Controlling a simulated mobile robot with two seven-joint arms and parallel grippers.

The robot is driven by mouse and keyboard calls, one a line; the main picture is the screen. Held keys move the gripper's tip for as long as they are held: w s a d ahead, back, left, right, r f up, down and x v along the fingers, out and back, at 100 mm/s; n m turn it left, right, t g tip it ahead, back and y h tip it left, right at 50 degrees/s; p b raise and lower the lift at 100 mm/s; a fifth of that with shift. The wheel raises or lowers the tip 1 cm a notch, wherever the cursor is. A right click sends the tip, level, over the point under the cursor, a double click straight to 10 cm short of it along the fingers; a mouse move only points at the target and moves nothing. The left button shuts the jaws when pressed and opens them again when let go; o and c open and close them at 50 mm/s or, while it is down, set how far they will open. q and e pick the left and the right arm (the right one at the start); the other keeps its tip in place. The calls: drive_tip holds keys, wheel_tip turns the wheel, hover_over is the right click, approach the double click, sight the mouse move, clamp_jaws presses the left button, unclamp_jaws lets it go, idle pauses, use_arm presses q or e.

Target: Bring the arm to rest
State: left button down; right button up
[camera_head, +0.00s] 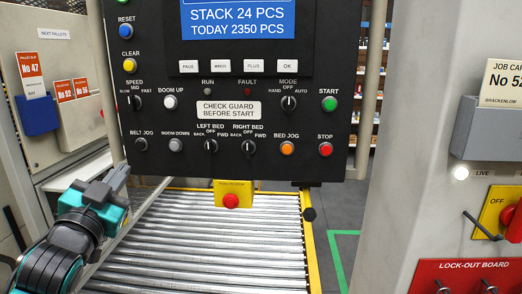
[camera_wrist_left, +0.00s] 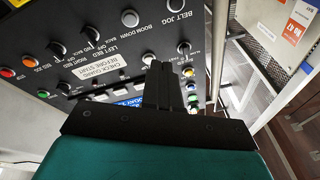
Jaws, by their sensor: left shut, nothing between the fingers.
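My left arm comes in from the lower left of the head view. Its gripper (camera_head: 121,176) is below the lower left corner of the black control panel (camera_head: 270,160) in the picture. In the left wrist view the two dark fingers (camera_wrist_left: 163,68) are together, with nothing between them. They stand in front of the panel (camera_wrist_left: 110,45) there, and hide part of it. No gap to the panel can be judged. My right gripper is in neither view.
Below the panel is a roller bed (camera_head: 205,240) with a yellow rail (camera_head: 311,250). A red stop button (camera_head: 231,201) sits on a yellow box above the rollers. A grey column (camera_head: 420,170) stands at right. A blue card holder (camera_head: 38,115) hangs at left.

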use_arm(q)
wheel_tip(320, 180, down, 14)
drive_tip(key=s+d+n+g, duration=0.1)
drive_tip(key=s+d+g, duration=0.1)
drive_tip(key=s+g, duration=0.1)
drive_tip(key=s+d+f+n+g+p, duration=0.1)
drive_tip(key=s+d+f+g, duration=0.2)
drive_tip(key=s+f, duration=0.7)
drive_tip(key=s+d+f+n+g+h+p, duration=0.1)
drive_tip(key=s+d+f+g, duration=0.2)
drive_tip(key=s+f, duration=0.7)
wheel_tip(320, 180, down, 4)
drive_tip(key=shift+d+r+g, duration=0.1)
drive_tip(key=shift+d+g, duration=0.25)
drive_tip(key=shift+g, duration=0.15)
drive_tip(key=shift+w, duration=0.1)
